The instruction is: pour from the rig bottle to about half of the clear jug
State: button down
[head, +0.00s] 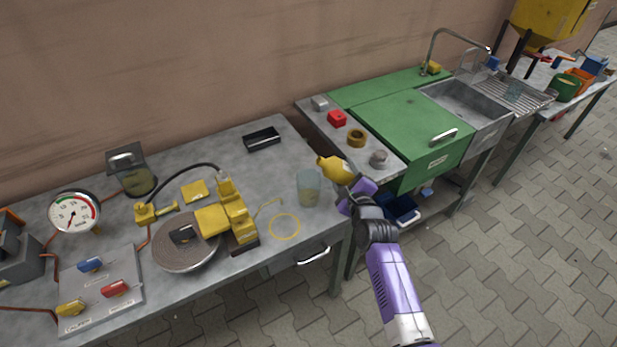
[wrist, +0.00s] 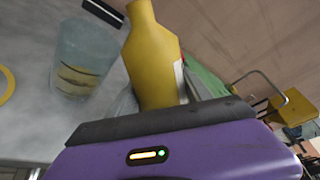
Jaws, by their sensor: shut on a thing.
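My purple gripper (head: 356,192) is shut on the yellow rig bottle (head: 338,170), at the right end of the grey workbench. The bottle is tilted, its narrow neck pointing left toward the clear jug (head: 309,186). The jug stands upright on the bench, just left of the bottle. Some yellowish liquid shows in the lower part of the jug; the exact level is hard to read. In the wrist view the bottle (wrist: 153,60) rises from the jaws, its mouth cut off by the top edge, and the jug (wrist: 84,62) is to its left. No stream of liquid is visible.
A yellow ring (head: 284,227) is marked on the bench left of the jug. A yellow machine (head: 228,220) with a round disc (head: 187,252) stands further left. A black tray (head: 261,139) lies behind. A green cabinet (head: 415,130) with a sink is at the right.

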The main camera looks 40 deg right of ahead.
jog(key=shift+s+d+r+n+g+p, duration=0.15)
jog(key=shift+r+n+p, duration=0.2)
jog(key=shift+p, duration=0.05)
jog(key=shift+s+d+r+n+g+p, duration=0.1)
jog(key=shift+r+n+g+p, duration=0.05)
jog(key=shift+r+n+p, duration=0.2)
dwell(1.8)
jog(key=shift+s+d+n+h, duration=0.15)
jog(key=shift+n+h, duration=0.15)
jog(key=shift+n, duration=0.3)
dwell(1.9)
jog(key=shift+w+a+r+n+g+b, duration=0.15)
jog(key=shift+r+n+g+b, duration=0.1)
jog(key=shift+r+n+b, duration=0.15)
jog(key=shift+w+a+r+n+g+b, duration=0.15)
jog(key=shift+r+n+g+b, duration=0.1)
jog(key=shift+r+n+b, duration=0.15)
dwell(2.2)
